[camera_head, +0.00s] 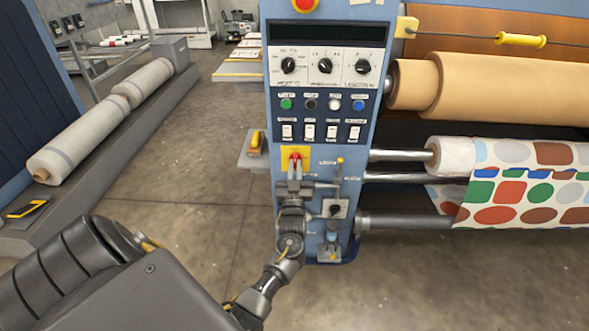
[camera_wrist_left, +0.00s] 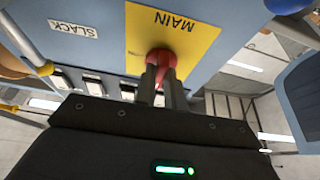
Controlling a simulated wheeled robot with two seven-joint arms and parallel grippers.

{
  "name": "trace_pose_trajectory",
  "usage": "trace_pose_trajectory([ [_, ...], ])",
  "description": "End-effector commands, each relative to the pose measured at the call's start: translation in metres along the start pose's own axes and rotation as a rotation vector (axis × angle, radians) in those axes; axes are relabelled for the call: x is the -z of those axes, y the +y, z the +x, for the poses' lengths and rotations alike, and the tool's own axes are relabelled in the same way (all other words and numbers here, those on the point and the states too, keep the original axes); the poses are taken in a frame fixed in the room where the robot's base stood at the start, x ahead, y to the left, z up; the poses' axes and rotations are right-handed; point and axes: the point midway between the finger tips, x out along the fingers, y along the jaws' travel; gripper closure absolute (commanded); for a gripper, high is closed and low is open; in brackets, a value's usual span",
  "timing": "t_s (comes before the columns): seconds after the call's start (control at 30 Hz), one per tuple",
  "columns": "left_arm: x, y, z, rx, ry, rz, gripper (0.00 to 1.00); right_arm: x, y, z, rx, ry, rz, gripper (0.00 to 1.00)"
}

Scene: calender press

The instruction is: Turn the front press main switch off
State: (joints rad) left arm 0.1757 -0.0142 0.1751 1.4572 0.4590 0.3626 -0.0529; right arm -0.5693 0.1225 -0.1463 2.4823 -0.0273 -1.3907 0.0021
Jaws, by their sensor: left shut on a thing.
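The main switch is a red handle (camera_head: 295,157) on a yellow plate (camera_head: 286,152) low on the blue front panel of the press. In the left wrist view the yellow plate (camera_wrist_left: 188,40) reads MAIN, and the red handle (camera_wrist_left: 162,62) sits at its edge nearest my fingers. My left gripper (camera_wrist_left: 158,82) is shut on the red handle, with its two dark fingers on either side. In the head view my left gripper (camera_head: 295,174) reaches up to the switch from below. The fingers hide part of the handle. My right gripper is not in view.
Above the switch are several white rockers (camera_head: 309,131), coloured buttons and black dials (camera_head: 325,66). A lever (camera_head: 339,162) stands right of the switch. Printed fabric (camera_head: 510,195) and rollers lie to the right. A wrapped roll (camera_head: 100,115) is on the left; bare floor lies between.

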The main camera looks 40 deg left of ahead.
Motion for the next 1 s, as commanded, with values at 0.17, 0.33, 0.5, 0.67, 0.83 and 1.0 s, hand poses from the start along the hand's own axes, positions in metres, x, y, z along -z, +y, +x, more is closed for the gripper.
trace_pose_trajectory([
  [0.17,-0.003,-0.001,-0.003,0.001,-0.007,0.001,1.0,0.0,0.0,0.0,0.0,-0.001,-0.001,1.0],
  [0.33,-0.002,0.0,-0.002,0.001,-0.005,0.001,0.68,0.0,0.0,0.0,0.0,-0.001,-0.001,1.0],
  [0.5,-0.001,0.0,-0.001,0.0,-0.003,0.001,0.67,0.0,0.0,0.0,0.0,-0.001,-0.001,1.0],
  [0.67,-0.001,0.0,-0.003,0.0,-0.002,0.001,0.67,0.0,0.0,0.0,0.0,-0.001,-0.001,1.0],
  [0.83,-0.001,0.0,-0.025,-0.001,-0.005,0.001,0.67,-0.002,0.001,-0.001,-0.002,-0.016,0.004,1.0],
  [1.0,-0.001,-0.001,-0.06,0.0,-0.005,0.001,0.67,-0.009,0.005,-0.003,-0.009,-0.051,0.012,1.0],
])
